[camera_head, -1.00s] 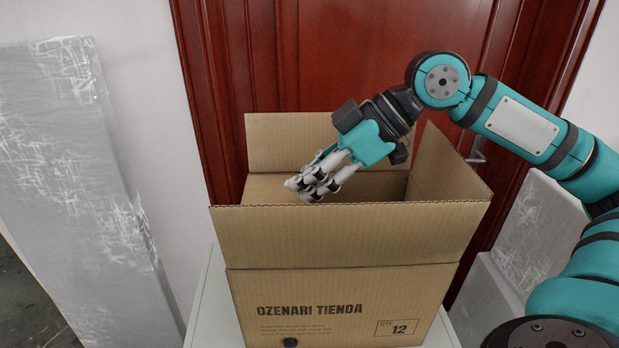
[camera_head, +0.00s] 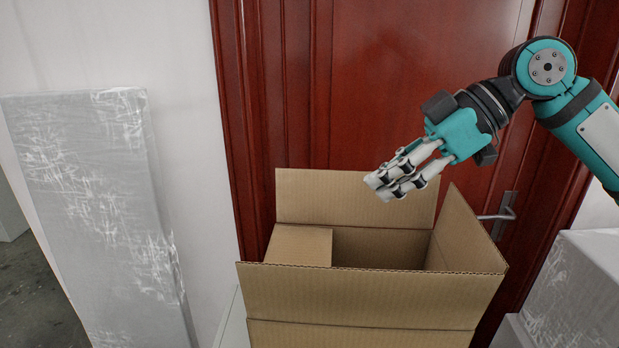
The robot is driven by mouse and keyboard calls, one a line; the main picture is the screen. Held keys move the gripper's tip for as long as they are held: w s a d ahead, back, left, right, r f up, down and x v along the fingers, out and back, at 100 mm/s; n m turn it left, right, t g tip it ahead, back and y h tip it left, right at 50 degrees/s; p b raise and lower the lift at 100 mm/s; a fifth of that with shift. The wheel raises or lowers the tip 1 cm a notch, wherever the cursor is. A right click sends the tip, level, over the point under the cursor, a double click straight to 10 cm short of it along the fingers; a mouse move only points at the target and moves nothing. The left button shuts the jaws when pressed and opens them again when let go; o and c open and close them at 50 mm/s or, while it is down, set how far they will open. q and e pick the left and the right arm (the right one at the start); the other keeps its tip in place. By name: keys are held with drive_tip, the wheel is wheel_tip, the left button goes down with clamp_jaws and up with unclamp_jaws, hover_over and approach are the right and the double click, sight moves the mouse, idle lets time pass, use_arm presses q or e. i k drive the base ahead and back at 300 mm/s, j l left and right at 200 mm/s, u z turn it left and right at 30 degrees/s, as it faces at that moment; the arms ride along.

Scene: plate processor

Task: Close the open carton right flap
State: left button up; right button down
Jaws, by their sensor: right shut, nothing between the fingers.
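The brown cardboard carton (camera_head: 360,334) stands at the bottom centre, its lower part cut off by the picture edge. Its right flap (camera_head: 462,238) stands open and roughly upright. The back flap (camera_head: 350,198) stands upright, and the front flap (camera_head: 365,296) is raised toward me. The left flap (camera_head: 300,246) is folded inward over the left part of the opening. My right gripper (camera_head: 380,188) is shut and empty. It is in the air above the carton, in front of the upper part of the back flap, left of the right flap and apart from it. My left gripper is not in view.
A white support (camera_head: 233,322) shows beside the carton's left side. A red door (camera_head: 370,90) with a metal handle (camera_head: 500,215) is behind it. A wrapped grey panel (camera_head: 95,200) leans at the left, and a wrapped grey block (camera_head: 580,285) stands at the right.

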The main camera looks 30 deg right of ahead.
sight(464, 245)
drive_tip(key=k+l, duration=0.2)
drive_tip(key=k, duration=0.3)
drive_tip(key=k+l, duration=0.15)
drive_tip(key=k, duration=0.3)
drive_tip(key=k+l, duration=0.2)
drive_tip(key=k, duration=0.3)
